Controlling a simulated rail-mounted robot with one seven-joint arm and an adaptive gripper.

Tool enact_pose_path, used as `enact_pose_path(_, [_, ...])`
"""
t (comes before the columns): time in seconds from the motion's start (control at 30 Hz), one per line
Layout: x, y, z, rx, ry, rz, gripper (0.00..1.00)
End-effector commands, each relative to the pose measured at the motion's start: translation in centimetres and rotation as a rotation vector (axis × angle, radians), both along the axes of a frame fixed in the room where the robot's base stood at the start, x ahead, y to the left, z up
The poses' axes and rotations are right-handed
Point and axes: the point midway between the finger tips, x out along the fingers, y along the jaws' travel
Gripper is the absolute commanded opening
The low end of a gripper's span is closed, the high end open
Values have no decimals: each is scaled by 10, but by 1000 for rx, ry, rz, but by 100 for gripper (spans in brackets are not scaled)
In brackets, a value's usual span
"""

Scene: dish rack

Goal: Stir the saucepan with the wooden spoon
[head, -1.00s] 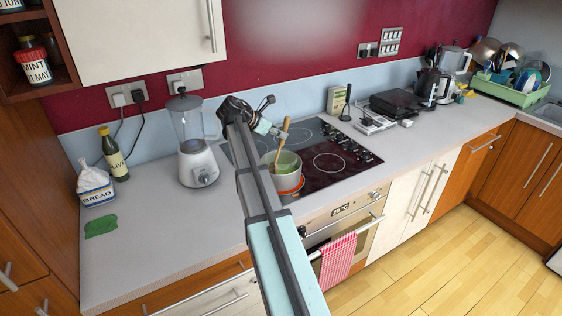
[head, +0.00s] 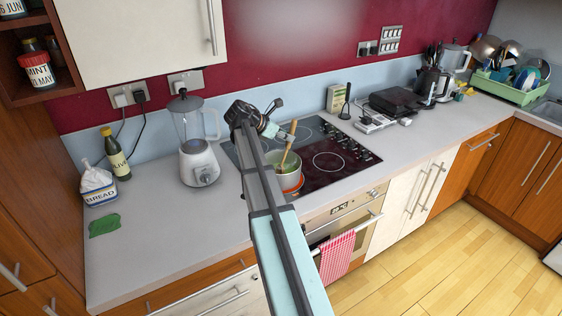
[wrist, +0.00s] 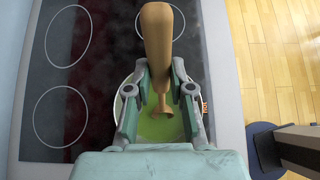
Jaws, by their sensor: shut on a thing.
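The saucepan (head: 288,182) stands on a front burner of the black hob, with a red-orange ring glowing under it. It holds green contents, which also show in the wrist view (wrist: 160,127). The wooden spoon (head: 291,132) stands tilted in the pan, its lower end in the green contents and its handle rising above the rim. My gripper (wrist: 158,72) is above the pan, its fingers on either side of the spoon handle (wrist: 157,35) and shut on it. In the head view my arm hides part of the pan's left side.
The blender (head: 198,150) stands left of the hob, with an oil bottle (head: 117,155) and bread bag (head: 98,186) further left. The hob's other burners are clear.

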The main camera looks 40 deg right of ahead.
Motion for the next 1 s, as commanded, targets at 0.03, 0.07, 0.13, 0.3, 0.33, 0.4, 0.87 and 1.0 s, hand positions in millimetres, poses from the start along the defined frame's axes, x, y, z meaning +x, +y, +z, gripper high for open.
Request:
enact_pose_path(0.03, [5,-3,1,0,0,0,0])
enact_pose_path(0.07, [6,-5,1,0,0,0,0])
enact_pose_path(0.13, [8,-6,1,0,0,0,0])
enact_pose_path(0.3, [7,-6,7,0,0,0,0])
enact_pose_path(0.33, [7,-6,9,0,0,0,0])
enact_pose_path(0.4, [7,-6,15,0,0,0,0])
enact_pose_path(0.87, [7,-6,57,0,0,0,0])
enact_pose_path(1.0, [7,-6,70,0,0,0,0])
